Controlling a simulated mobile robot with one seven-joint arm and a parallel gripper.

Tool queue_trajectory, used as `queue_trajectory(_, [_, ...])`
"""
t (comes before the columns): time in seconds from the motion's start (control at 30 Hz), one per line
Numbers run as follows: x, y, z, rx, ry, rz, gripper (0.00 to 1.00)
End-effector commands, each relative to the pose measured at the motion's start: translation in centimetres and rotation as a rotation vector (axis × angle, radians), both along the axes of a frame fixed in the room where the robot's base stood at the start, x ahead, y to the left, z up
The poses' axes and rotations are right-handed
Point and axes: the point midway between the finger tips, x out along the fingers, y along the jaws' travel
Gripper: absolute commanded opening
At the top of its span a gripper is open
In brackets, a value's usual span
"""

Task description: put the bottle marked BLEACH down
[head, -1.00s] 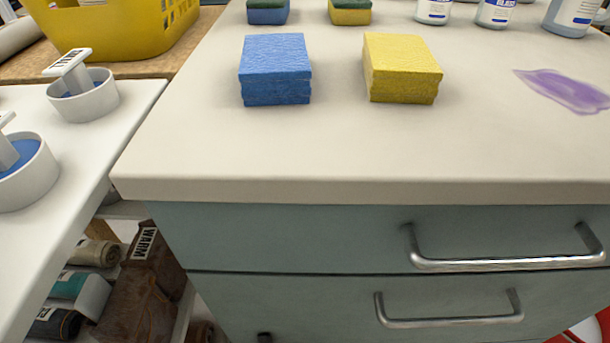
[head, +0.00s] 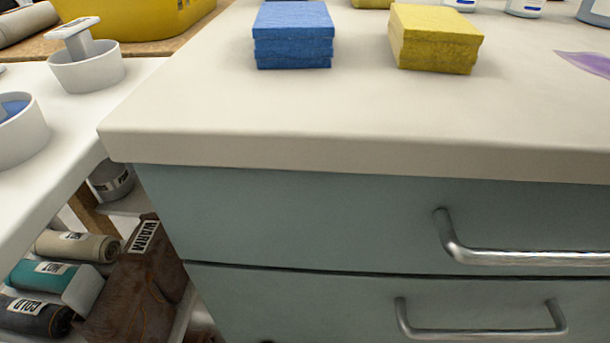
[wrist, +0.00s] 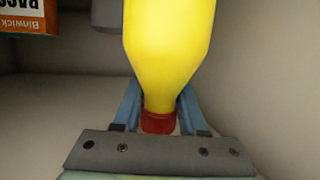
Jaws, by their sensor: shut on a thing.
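A yellow bottle (wrist: 166,45) with a red cap (wrist: 158,123) fills the upper middle of the wrist view. My gripper (wrist: 159,98) is shut on it, with a blue finger on each side of the narrow neck end near the cap. The far end of the bottle runs out of the top of the picture. No BLEACH marking shows on the visible side. What is under the bottle cannot be told. Neither my gripper nor this bottle shows in the head view.
An orange-and-green box (wrist: 28,17) and a grey object (wrist: 105,14) stand near the bottle. The head view shows a counter (head: 300,120) with a blue sponge (head: 292,35), a yellow sponge (head: 436,38), handled drawers and a lower white table (head: 75,110). The counter's front strip is clear.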

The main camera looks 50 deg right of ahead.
Motion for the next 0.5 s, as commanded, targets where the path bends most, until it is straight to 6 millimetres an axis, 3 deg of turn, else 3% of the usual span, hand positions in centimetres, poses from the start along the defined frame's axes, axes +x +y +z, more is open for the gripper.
queue_trajectory(0.2, [1.46,-1.37,0.19,-0.007,-0.003,-0.001,0.00])
queue_trajectory(0.5, [1.35,-1.17,0.01,-0.005,-0.002,0.001,0.00])
